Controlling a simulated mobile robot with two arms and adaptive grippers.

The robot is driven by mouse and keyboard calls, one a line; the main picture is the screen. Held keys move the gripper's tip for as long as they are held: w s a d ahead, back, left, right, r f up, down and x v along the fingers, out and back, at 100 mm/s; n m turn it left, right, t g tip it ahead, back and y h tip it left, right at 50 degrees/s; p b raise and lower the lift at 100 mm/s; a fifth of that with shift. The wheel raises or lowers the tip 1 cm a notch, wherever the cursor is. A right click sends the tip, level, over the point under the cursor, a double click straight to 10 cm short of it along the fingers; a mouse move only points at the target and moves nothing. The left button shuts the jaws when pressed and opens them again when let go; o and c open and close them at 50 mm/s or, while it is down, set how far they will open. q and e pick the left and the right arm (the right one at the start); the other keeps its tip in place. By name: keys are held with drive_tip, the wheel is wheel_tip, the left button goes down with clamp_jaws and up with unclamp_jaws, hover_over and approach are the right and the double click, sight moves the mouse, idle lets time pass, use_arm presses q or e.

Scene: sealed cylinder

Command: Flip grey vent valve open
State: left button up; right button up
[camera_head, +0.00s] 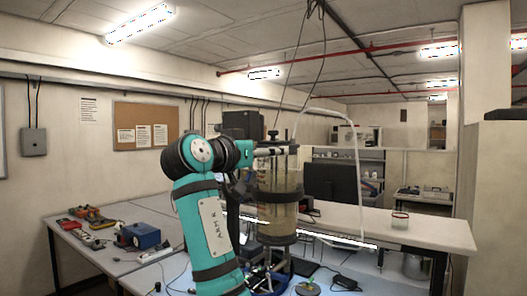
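A sealed clear cylinder (279,205) with brownish-yellow contents and dark bands stands upright on the bench. Its dark top (276,146) carries small fittings, and a pale hose (357,180) arches from the top to the right. I cannot make out the grey vent valve among these small fittings. My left arm, teal and black, rises in front and bends right at its black elbow towards the cylinder's top. My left gripper is not clearly visible; the end of the arm merges with the dark fittings there. My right gripper is not in view.
A bench at left holds tools and a blue box (139,236). A dark monitor (332,184) stands behind the cylinder. Cables hang from the ceiling above it.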

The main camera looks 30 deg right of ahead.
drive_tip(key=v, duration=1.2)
